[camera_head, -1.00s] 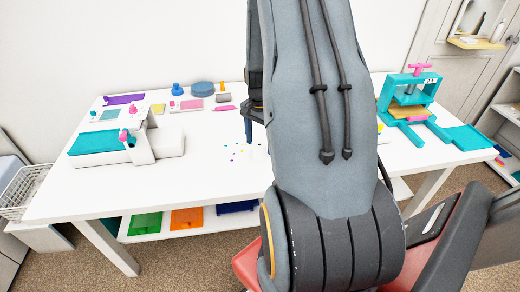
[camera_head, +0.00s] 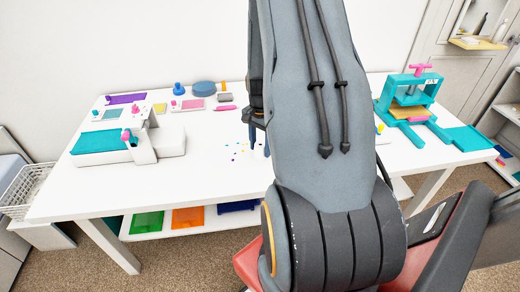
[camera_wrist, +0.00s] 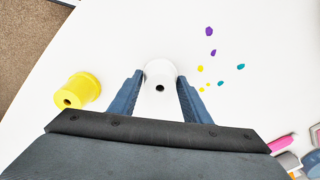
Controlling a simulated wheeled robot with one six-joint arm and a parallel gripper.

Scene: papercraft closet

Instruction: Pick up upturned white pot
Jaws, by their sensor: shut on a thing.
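The upturned white pot (camera_wrist: 160,73) stands between the two blue-grey fingers of my gripper (camera_wrist: 160,82) in the wrist view. A small dark hole shows in its top, and the fingers are shut on its sides. The pot appears to be at the white tabletop; I cannot tell whether it touches it.
A yellow pot (camera_wrist: 77,91) is left of my gripper in the wrist view. Coloured dots (camera_wrist: 209,54) lie to the right. A teal press (camera_head: 408,105) stands at the table's right, a white and teal machine (camera_head: 130,143) at its left.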

